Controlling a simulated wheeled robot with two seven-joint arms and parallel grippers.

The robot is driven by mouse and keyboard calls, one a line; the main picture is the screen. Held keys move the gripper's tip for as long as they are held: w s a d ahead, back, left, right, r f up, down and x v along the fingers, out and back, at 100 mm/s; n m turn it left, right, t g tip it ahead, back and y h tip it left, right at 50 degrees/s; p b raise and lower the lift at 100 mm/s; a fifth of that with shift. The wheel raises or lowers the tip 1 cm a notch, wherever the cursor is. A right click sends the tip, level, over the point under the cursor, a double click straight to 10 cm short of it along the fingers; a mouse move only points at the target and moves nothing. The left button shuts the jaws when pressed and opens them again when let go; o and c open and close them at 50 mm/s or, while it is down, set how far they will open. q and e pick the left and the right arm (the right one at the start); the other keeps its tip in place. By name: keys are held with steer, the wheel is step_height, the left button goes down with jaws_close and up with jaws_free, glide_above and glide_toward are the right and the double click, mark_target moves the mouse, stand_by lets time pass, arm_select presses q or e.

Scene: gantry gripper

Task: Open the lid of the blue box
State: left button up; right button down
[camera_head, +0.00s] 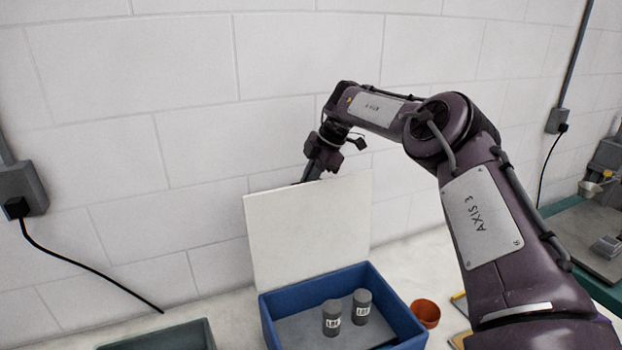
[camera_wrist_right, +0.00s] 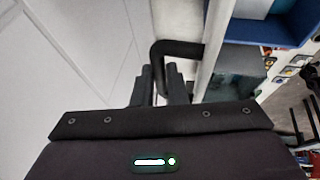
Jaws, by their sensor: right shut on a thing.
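The blue box (camera_head: 405,318) stands on the white table near the wall. Its white lid (camera_head: 308,230) is raised, standing nearly upright and leaning slightly back at the box's far side. Two grey labelled cylinders (camera_head: 332,318) stand inside the box. My right gripper (camera_head: 308,178) is behind the lid's top edge, its fingertips mostly hidden by the lid. In the right wrist view, the fingers (camera_wrist_right: 160,88) are shut on a black handle (camera_wrist_right: 178,48) on the lid's outer face. The blue box shows at the upper right there. My left gripper is out of view.
A small orange pot (camera_head: 426,313) stands right of the box. A dark green tray (camera_head: 165,338) sits at the lower left. The brick wall is close behind the lid and gripper. A cable and socket (camera_head: 22,192) are at the left.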

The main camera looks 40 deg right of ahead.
steer(key=shift+s+f, duration=0.2)
steer(key=shift+f, duration=0.35)
steer(key=c, duration=1.6)
jaws_free()
steer(key=shift+w, duration=0.1)
steer(key=shift+o, duration=0.7)
steer(key=shift+w+d, duration=0.15)
steer(key=shift+w, duration=0.05)
steer(key=shift+s+r, duration=0.15)
steer(key=shift+r, duration=0.3)
steer(key=b+v, duration=0.1)
steer(key=v, duration=0.5)
steer(key=shift+d+r+b, duration=0.15)
steer(key=shift+d+b, duration=0.05)
steer(key=shift+b, duration=0.2)
steer(key=shift+s+d+r, duration=0.1)
steer(key=shift+r, duration=0.2)
